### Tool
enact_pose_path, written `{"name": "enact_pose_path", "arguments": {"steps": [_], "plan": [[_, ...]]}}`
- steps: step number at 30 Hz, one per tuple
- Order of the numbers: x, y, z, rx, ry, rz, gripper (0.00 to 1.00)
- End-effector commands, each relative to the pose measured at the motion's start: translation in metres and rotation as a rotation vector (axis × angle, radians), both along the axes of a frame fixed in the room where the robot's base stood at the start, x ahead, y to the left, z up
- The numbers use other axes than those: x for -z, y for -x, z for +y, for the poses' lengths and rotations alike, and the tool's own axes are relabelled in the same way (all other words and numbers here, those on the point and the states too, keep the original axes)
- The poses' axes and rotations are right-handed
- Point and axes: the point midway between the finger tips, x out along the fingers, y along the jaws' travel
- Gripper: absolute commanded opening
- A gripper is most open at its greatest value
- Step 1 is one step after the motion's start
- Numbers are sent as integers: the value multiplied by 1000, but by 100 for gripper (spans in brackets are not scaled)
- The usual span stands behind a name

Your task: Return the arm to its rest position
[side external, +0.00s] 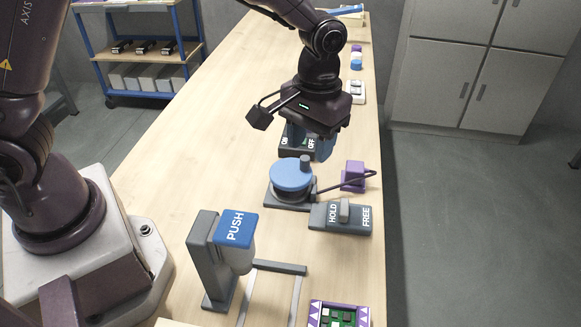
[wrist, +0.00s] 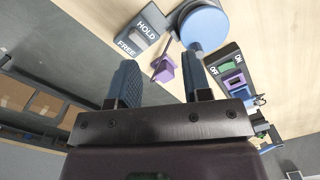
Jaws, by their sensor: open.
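My gripper (wrist: 160,80) is open with nothing between its blue fingers, as the wrist view shows. In the side external view my gripper (side external: 310,145) hangs above the wooden table, over the ON/OFF switch box (side external: 290,150) and behind the blue-topped round knob (side external: 291,174). The gripper body hides part of the switch box. The switch box also shows in the wrist view (wrist: 232,85), to the right of the fingers.
The table (side external: 180,160) carries a grey HOLD/FREE switch (side external: 340,217), a purple block (side external: 353,177), a blue PUSH lever press (side external: 235,228) and a purple-edged tray (side external: 338,314). A shelf cart (side external: 140,50) and grey cabinets (side external: 460,65) stand beyond the table.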

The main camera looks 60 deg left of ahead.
Motion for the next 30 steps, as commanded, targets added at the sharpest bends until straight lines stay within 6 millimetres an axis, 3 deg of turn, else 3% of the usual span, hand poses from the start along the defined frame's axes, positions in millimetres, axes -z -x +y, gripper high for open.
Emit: {"name": "enact_pose_path", "arguments": {"steps": [9,18,24,30], "plan": [[-87,75,50,260,35,-142,45],[-131,152,89,352,-4,-349,45],[-149,176,101,302,-36,-481,45],[-162,179,106,275,-50,-542,45]]}}
